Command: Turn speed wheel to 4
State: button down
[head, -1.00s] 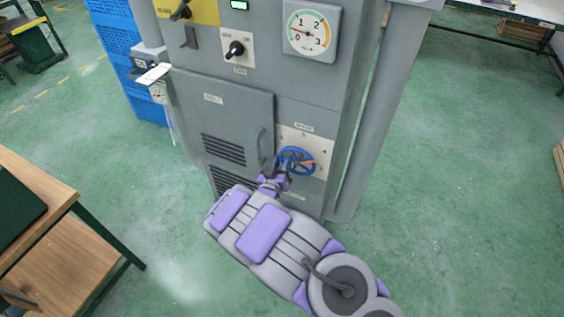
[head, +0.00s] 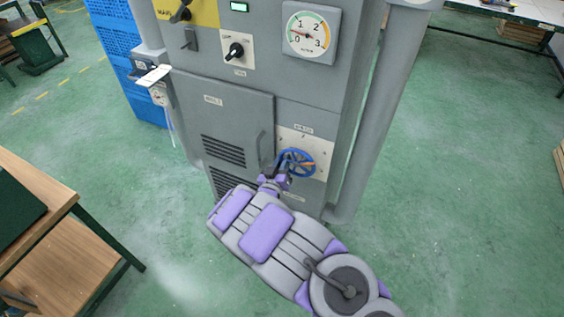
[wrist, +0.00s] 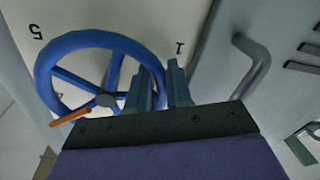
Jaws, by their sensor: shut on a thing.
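The blue speed wheel (head: 297,150) sits on a pale plate low on the grey cabinet's front. It also fills the left of the wrist view (wrist: 75,43), with spokes, a grey hub and an orange pointer (wrist: 70,117) reaching past the lower-left rim. The wrist view shows an upside-down 5 (wrist: 37,33) at upper left and a 1 (wrist: 180,47) near the fingers. The other numbers are not readable. My gripper (wrist: 162,85) is shut on the wheel's rim, one finger on each side. In the head view my gripper (head: 275,180) is at the wheel's lower left.
A cabinet door with a curved handle (head: 262,148) is just left of the wheel; the handle also shows right of my fingers in the wrist view (wrist: 253,65). A dial gauge (head: 310,32) and a black knob (head: 234,50) are above. A grey pipe (head: 375,110) runs at right.

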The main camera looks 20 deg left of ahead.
jog(key=shift+a+r+m+p, duration=0.15)
jog(key=shift+m+p, duration=0.15)
jog(key=shift+p, duration=0.35)
jog(key=c, duration=1.2)
grip_release()
jog(key=shift+a, duration=0.1)
jog(key=s+p, duration=0.2)
jog(key=s, duration=1.5)
jog(key=shift+s+d+f+p, duration=0.2)
jog(key=shift+d+p, duration=0.2)
jog(key=shift+w, duration=0.15)
